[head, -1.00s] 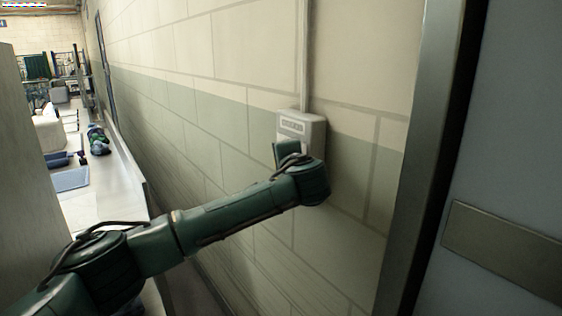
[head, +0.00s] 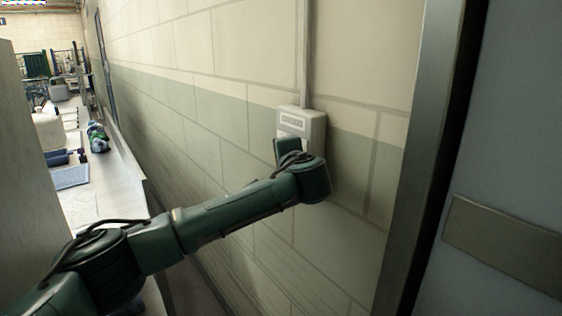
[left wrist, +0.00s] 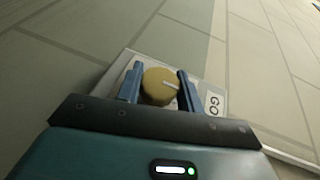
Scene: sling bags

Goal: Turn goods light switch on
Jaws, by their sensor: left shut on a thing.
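The light switch is a pale box (head: 316,127) on the wall, with a conduit running up from it. Its label is too small to read in the head view. In the left wrist view its plate (left wrist: 150,62) carries a round yellow-brown knob (left wrist: 157,92) with a pale pointer line, and a white label (left wrist: 214,103) starting "GO", partly cut off. My left gripper (left wrist: 159,76) has its blue fingers on either side of the knob and is shut on it. In the head view my wrist hides the knob. My right gripper is in neither view.
A metal door frame (head: 420,160) and a grey door (head: 510,150) stand right of the switch. A long white counter (head: 120,185) with several items runs along the wall at left. A pale panel (head: 22,180) stands at the near left.

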